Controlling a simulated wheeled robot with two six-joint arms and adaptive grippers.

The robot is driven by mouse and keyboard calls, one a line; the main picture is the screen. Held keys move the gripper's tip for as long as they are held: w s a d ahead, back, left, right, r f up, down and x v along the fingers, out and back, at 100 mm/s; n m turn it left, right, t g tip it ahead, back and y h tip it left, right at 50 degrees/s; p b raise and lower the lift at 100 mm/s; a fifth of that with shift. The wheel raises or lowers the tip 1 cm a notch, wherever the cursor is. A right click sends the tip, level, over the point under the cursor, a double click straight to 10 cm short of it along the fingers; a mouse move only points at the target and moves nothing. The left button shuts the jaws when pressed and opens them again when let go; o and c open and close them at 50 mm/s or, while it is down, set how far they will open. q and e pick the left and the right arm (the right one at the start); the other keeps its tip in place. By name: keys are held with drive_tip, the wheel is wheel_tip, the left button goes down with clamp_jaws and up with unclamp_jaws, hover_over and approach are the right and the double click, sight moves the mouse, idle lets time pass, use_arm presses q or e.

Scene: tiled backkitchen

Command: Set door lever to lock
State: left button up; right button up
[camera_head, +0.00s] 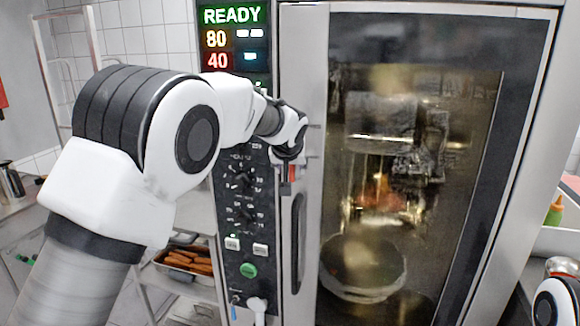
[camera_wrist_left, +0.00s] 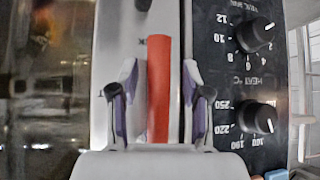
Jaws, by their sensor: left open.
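The oven door (camera_head: 312,90) looks closed and has a large dark glass window. In the left wrist view a red lever (camera_wrist_left: 158,88) stands upright between the door's metal edge and the dial panel. In the head view a small red part of it (camera_head: 291,173) shows just below my left gripper (camera_head: 289,150); the rest is hidden behind the gripper. My left gripper is open, with one finger on each side of the red lever in the wrist view (camera_wrist_left: 158,100). I cannot tell whether the fingers touch it. My right gripper is not in view.
A black control panel (camera_head: 226,207) with dials and a lit READY display (camera_head: 232,15) stands left of the door. A long dark door handle (camera_head: 298,243) is below the lever. A rack with a tray of orange food (camera_head: 190,260) stands at lower left.

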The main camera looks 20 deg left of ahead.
use_arm(q)
drive_tip(key=v, duration=1.2)
drive_tip(key=shift+w+a+f, duration=0.1)
drive_tip(key=shift+w+f, duration=0.05)
